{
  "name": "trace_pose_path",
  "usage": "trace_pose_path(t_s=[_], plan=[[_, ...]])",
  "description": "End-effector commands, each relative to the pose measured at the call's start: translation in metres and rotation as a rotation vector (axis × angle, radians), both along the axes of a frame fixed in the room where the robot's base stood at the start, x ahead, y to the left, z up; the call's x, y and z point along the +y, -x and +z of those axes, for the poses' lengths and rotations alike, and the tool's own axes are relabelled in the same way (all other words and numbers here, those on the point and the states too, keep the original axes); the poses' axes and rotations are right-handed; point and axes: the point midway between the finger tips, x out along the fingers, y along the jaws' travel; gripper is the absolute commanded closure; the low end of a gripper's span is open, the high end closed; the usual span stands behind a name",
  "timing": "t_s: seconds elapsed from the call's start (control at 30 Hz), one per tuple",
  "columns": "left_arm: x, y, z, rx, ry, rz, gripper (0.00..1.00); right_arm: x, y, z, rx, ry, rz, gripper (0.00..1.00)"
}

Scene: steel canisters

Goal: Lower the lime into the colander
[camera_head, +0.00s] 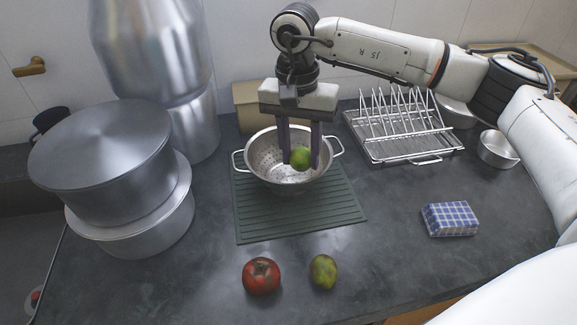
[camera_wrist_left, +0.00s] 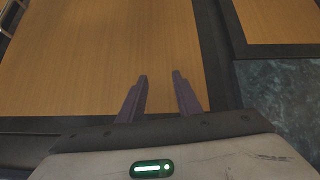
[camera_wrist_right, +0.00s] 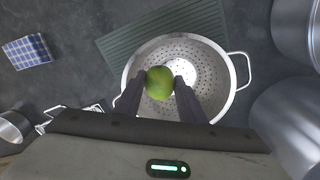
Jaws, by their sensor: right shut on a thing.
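The green lime (camera_head: 301,157) is held between the fingers of my right gripper (camera_head: 300,160). It also shows in the right wrist view (camera_wrist_right: 159,83), pinched between the two dark fingertips (camera_wrist_right: 160,80). The steel colander (camera_head: 262,163), with two loop handles and small holes, stands upright on a dark green ribbed mat (camera_head: 290,221). The lime is over the colander's opening; whether it is below the rim or touching the inside I cannot tell. In the left wrist view my left gripper (camera_wrist_left: 160,77) is open and empty, facing wooden cabinet fronts. It is out of the head view.
A red tomato (camera_head: 261,276) and a second green fruit (camera_head: 323,271) lie in front of the mat. Steel pots (camera_head: 108,165) stand at left. A dish rack (camera_head: 402,128), a small steel bowl (camera_head: 497,149) and a blue checked block (camera_head: 450,219) are at right.

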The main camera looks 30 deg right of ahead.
Motion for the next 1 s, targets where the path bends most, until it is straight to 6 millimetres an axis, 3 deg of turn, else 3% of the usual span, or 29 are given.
trace_pose_path(t_s=[1.0], plan=[[0.0, 0.001, -0.008, 0.0, 0.001, 0.001, 0.69, 0.0, 0.0, -0.011, 0.0, 0.0, 0.0, 0.86]])
